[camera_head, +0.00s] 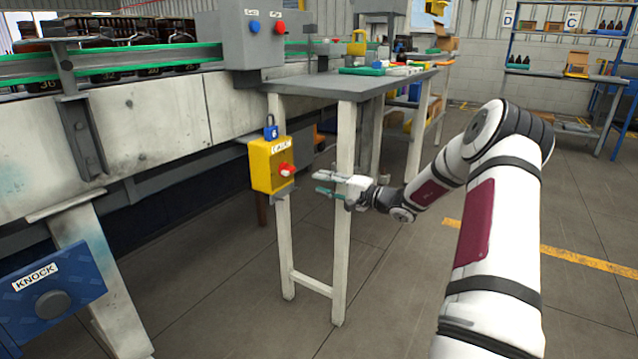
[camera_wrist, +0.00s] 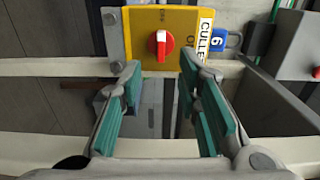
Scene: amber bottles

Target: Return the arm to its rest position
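My gripper (camera_head: 328,184) is at the end of my outstretched white arm, in front of the table leg and just right of a yellow switch box. In the wrist view, my gripper (camera_wrist: 165,100) shows two teal-padded fingers spread apart with nothing between them. The yellow box (camera_head: 265,174) has a red knob (camera_head: 286,170) and a label reading CULLET. In the wrist view the red knob (camera_wrist: 160,44) lies beyond the fingertips, apart from them as far as I can tell.
A blue padlock (camera_head: 270,131) marked 6 hangs at the yellow box's top. The grey table (camera_head: 330,84) stands above my gripper. The conveyor (camera_head: 150,110) with dark bottles runs along the left, with a blue KNOCK box (camera_head: 50,290) below. Open floor (camera_head: 390,290) lies between table and arm.

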